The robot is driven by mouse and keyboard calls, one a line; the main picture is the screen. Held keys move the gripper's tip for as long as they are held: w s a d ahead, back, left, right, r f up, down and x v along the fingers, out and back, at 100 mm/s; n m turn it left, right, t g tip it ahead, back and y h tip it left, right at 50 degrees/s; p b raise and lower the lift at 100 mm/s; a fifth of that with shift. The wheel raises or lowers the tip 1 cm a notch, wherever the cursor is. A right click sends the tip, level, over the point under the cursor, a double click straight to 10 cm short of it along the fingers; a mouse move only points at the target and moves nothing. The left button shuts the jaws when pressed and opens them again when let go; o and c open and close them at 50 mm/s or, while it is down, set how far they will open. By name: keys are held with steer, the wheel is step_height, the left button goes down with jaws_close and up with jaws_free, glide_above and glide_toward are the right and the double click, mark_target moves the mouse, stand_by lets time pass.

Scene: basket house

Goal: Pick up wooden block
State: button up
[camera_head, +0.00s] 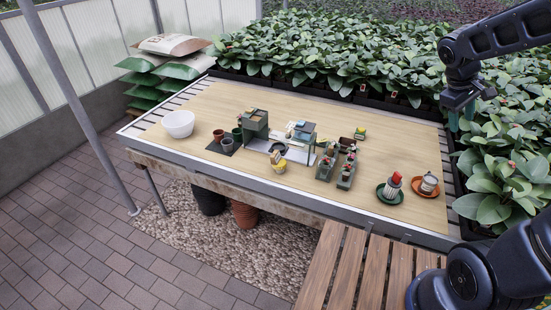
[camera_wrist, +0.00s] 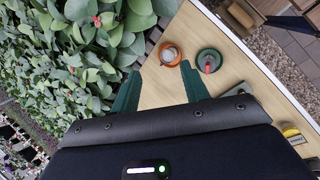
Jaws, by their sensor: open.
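No wooden block stands out clearly. A small tan piece (camera_head: 276,156) by a yellow pot (camera_head: 279,166) near the middle of the table may be it, but it is too small to be sure. My gripper (camera_head: 461,116) is at the upper right in the head view, raised above the plants beside the table's right end, far from that piece. In the wrist view its two green fingers (camera_wrist: 160,72) are apart with nothing held between them. A yellow item (camera_wrist: 290,132) at that view's right edge is partly cut off and hard to identify.
The table (camera_head: 215,100) holds a white bowl (camera_head: 178,124), dark pots (camera_head: 227,143), green-grey stands (camera_head: 255,124), planters (camera_head: 346,172), and green (camera_head: 389,194) and orange (camera_head: 425,191) saucers bearing small items. Dense plants (camera_head: 330,45) border the back and right. The table's rear left is clear.

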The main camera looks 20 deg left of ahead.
steer(key=w+a+f+n+t+h, duration=0.1)
steer(key=w+a+f+n+t, duration=0.3)
steer(key=a, duration=0.6)
steer(key=w+a+f+n+t+h, duration=0.1)
steer(key=w+a+f+n+h, duration=0.1)
steer(key=a+f+n, duration=0.65)
steer(key=w+a+f+n+t+h, duration=0.1)
steer(key=w+a+f+n+t, duration=0.15)
steer(key=a, duration=1.05)
steer(key=n+t+y, duration=0.9)
steer(key=n, duration=0.5)
glide_toward(276, 151)
steer(key=shift+g, duration=0.25)
steer(key=w, duration=0.4)
steer(key=shift+w+a+r, duration=0.1)
steer(key=shift+w+a, duration=0.2)
steer(key=shift+w, duration=0.1)
steer(key=shift+w+d, duration=0.2)
steer(key=shift+w, duration=2.55)
jaws_close()
steer(key=shift+r, duration=0.1)
